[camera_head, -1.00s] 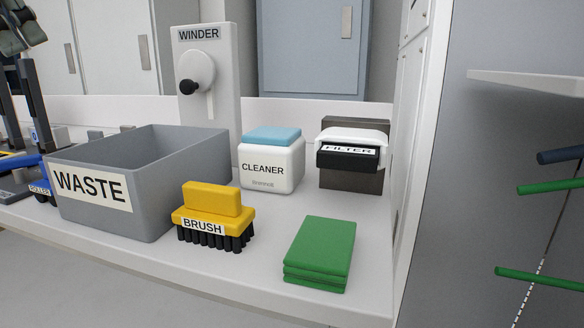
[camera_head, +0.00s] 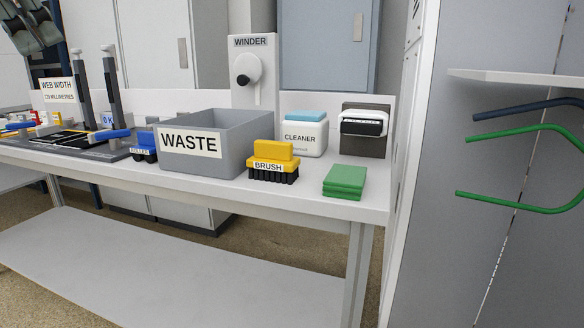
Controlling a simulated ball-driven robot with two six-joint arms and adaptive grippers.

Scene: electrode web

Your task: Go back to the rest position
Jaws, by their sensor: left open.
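My left gripper (camera_head: 34,36) shows in the top left corner, partly cut off by the picture edge. It is open, with nothing seen between its fingers, and it appears in front of the far left part of the workbench (camera_head: 310,207). It looks clear of the things on the bench. My right gripper is not in view.
On the bench stand a grey WASTE bin (camera_head: 235,150), yellow BRUSH (camera_head: 273,152), CLEANER tub (camera_head: 304,139), FILTER unit (camera_head: 363,130), green cloths (camera_head: 344,180) and blue ROLLER (camera_head: 143,147). A wall shelf (camera_head: 520,77) and green hooks (camera_head: 520,202) are at right. Floor shows at lower left.

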